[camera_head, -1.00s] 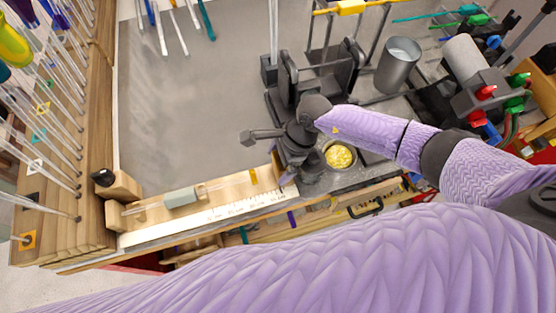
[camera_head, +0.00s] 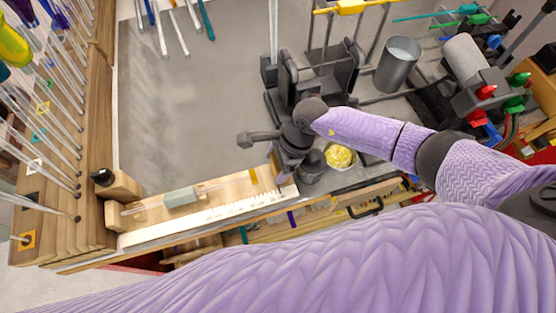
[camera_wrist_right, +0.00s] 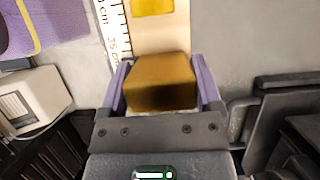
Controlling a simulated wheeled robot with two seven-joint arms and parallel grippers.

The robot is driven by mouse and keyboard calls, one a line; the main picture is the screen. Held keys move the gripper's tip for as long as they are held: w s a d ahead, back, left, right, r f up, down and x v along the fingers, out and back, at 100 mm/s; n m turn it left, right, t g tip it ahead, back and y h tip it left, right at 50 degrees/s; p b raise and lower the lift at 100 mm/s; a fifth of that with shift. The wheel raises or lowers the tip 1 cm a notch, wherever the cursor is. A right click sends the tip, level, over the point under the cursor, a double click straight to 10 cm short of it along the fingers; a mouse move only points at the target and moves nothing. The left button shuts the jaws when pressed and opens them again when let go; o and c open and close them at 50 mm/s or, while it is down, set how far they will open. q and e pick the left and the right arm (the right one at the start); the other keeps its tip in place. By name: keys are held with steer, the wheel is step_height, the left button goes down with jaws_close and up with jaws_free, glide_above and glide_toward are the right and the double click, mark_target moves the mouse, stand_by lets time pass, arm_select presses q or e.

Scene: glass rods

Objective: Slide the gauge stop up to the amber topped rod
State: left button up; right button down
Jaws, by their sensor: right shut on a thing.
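The gauge is a pale wooden trough (camera_head: 235,190) with a white ruler strip along its front edge. My right gripper (camera_wrist_right: 163,85) is shut on the gauge stop (camera_wrist_right: 165,80), a brown wooden block, at the gauge's right end. An amber patch (camera_wrist_right: 153,6) shows ahead of the stop in the wrist view, with bare pale wood between them; I cannot tell if it is the rod's top. In the head view my right gripper (camera_head: 278,160) hides most of the stop. My left gripper is out of view.
A wooden rack (camera_head: 90,190) with several upright rods stands at the left. Dark fixtures (camera_head: 310,75), a metal cup (camera_head: 398,62) and a dish of yellow bits (camera_head: 339,156) are near my right arm.

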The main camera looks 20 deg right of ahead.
mark_target(254, 172)
steer(key=a+b, duration=0.1)
steer(key=a, duration=0.4)
steer(key=shift+d, duration=0.1)
jaws_free()
steer(key=v, duration=1)
steer(key=shift+s, duration=0.1)
